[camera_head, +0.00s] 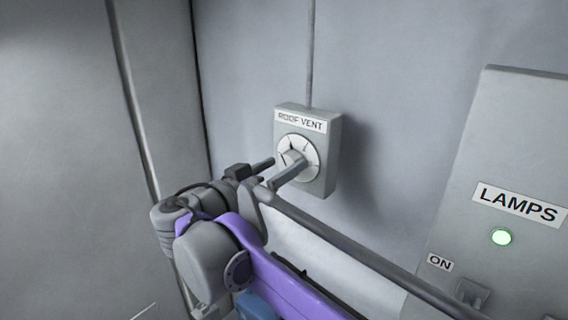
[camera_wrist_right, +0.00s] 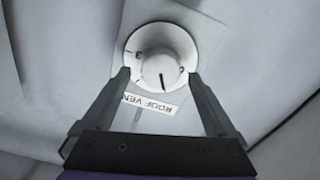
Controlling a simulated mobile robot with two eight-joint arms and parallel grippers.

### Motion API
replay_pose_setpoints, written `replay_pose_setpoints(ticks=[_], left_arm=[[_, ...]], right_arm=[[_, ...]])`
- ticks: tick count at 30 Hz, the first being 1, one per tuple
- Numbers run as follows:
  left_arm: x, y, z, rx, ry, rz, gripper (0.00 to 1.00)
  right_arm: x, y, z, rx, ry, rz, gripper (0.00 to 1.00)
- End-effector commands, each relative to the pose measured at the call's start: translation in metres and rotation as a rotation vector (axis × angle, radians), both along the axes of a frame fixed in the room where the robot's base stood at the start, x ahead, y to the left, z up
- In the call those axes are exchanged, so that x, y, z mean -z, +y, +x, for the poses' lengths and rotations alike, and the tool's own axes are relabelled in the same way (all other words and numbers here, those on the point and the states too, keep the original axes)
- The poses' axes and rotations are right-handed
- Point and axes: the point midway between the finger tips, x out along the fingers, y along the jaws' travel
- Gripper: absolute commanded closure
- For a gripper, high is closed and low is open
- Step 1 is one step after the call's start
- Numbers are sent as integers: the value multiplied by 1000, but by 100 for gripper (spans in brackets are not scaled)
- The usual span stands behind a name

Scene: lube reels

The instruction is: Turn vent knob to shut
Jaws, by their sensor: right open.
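The roof vent box (camera_head: 332,155) is a small grey box on the wall, labelled ROOF VENT. Its white round dial (camera_head: 313,150) bears dark marks, and the knob (camera_head: 290,157) at its middle is partly hidden by my right gripper's finger. My right gripper (camera_head: 284,163) is open in front of the dial. In the right wrist view its fingertips (camera_wrist_right: 159,74) lie on either side of the pale round knob (camera_wrist_right: 158,52), which has a dark line on it. I cannot tell whether the fingers touch it. My left gripper is not in view.
A conduit (camera_head: 310,55) runs up from the box. A grey bar (camera_head: 370,258) slants below the box. The wall left of the box is clear.

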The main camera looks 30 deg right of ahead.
Motion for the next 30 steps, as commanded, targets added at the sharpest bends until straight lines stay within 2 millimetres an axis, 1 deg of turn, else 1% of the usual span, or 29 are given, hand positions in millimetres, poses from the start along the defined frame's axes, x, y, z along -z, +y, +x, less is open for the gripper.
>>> replay_pose_setpoints(ticks=[1, 4, 13, 14, 18, 26, 27, 28, 30], left_arm=[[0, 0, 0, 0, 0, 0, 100], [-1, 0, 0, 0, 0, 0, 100], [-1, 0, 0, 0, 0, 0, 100], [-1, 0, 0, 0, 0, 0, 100], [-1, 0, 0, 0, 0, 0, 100], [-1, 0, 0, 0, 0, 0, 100], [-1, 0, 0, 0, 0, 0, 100], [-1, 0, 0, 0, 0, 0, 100], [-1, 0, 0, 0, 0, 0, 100]], right_arm=[[0, -6, 2, 2, 0, 0, 7], [0, -11, 4, 1, 0, 0, 7], [0, -13, 5, -1, 0, 1, 7], [0, -13, 5, -1, 0, 1, 11], [0, -13, 5, -1, 0, 1, 36], [0, -13, 5, -1, 0, 1, 83], [0, -13, 5, -1, 0, 1, 90], [0, -13, 5, -1, 0, 1, 93], [0, -13, 5, -1, 1, 1, 93]])
